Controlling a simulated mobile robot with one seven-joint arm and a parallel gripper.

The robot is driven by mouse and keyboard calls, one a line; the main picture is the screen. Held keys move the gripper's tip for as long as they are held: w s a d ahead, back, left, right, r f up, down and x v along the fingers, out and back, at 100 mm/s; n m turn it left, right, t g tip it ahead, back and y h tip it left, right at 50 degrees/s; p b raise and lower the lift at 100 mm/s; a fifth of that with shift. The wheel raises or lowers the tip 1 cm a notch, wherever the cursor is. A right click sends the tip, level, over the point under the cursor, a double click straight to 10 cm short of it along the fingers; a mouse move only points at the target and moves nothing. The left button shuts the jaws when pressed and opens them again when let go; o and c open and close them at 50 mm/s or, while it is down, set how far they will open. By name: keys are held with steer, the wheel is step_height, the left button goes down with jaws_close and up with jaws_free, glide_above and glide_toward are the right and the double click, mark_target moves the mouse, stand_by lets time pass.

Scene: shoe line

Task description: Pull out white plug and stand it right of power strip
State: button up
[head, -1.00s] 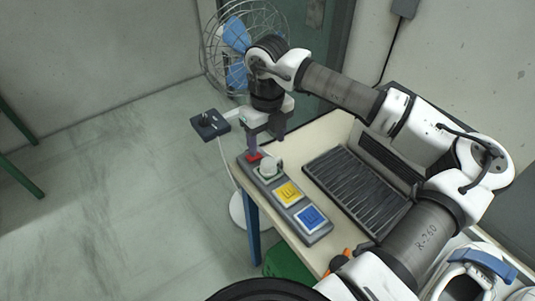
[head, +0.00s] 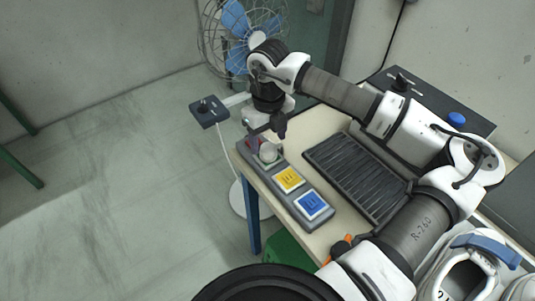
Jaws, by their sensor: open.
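The grey power strip (head: 275,191) lies along the left edge of the table. A blue socket face (head: 311,204) is at the near end. My gripper (head: 267,140) points down with its fingers apart, over the far end of the strip close to the white plug. I cannot tell whether a finger touches the plug.
A black ridged mat (head: 357,176) lies right of the strip, with a narrow bare table strip (head: 301,160) between. A fan (head: 243,40) stands behind the table. A dark box with a blue knob (head: 456,119) is at the back right. White shoes (head: 462,275) are at the lower right.

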mark_target(268, 146)
step_height(268, 146, down, 4)
steer(key=b, duration=0.4)
steer(key=shift+b, duration=0.9)
stand_by(0.7)
steer(key=c, duration=1.3)
steer(key=shift+r+p, duration=1.45)
steer(key=shift+r, duration=1.6)
